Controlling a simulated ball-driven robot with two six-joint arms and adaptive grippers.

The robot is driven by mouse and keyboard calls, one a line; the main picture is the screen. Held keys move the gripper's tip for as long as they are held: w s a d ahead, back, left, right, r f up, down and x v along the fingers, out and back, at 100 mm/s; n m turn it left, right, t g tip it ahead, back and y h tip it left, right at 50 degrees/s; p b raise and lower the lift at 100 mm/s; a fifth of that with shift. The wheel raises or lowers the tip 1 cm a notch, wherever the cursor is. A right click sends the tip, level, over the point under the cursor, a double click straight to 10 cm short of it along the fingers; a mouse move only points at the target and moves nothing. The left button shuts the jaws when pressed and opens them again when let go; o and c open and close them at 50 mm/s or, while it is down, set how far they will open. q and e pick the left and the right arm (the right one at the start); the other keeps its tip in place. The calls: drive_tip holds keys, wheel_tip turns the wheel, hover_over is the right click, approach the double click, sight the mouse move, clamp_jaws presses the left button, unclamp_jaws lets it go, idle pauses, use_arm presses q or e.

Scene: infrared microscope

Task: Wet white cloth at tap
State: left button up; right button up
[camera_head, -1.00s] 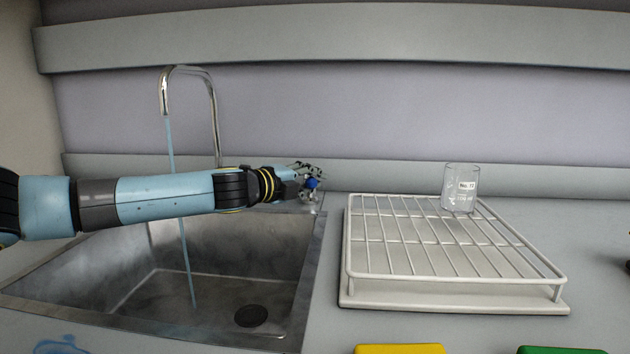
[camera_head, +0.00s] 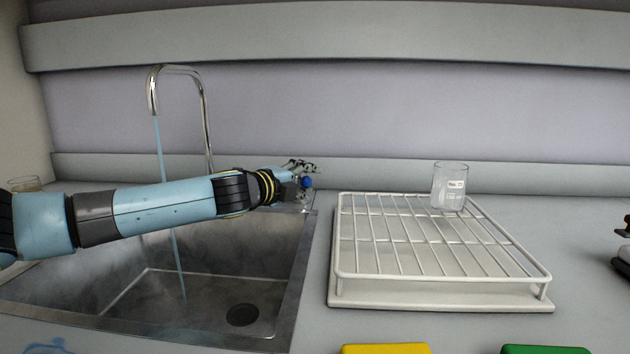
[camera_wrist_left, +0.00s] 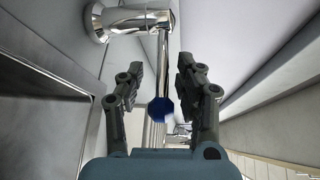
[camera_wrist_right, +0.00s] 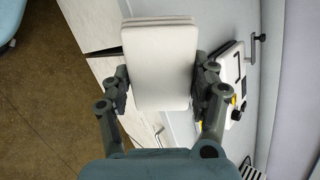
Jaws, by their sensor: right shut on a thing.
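The tap (camera_head: 208,120) arches over the metal sink (camera_head: 312,235), and a thin bluish stream (camera_head: 168,215) runs from its spout into the sink. My left gripper (camera_head: 303,174) is beside the tap's blue-tipped handle (camera_head: 306,183) at the sink's back right corner. In the left wrist view my left gripper (camera_wrist_left: 160,80) is open, with a finger on each side of the metal lever and its blue tip (camera_wrist_left: 161,110). In the right wrist view my right gripper (camera_wrist_right: 160,85) is shut on the folded white cloth (camera_wrist_right: 160,65). The head view does not show the cloth.
A white wire rack (camera_head: 440,290) stands right of the sink, with a labelled glass beaker (camera_head: 449,188) at its back. Yellow (camera_head: 385,349) and green (camera_head: 545,349) items lie at the front edge. A dark object (camera_head: 622,262) is at the right edge.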

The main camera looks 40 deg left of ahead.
use_arm(q)
drive_tip(key=v, duration=0.7)
drive_tip(key=shift+s, duration=0.25)
idle(0.4)
drive_tip(key=shift+d, duration=0.1)
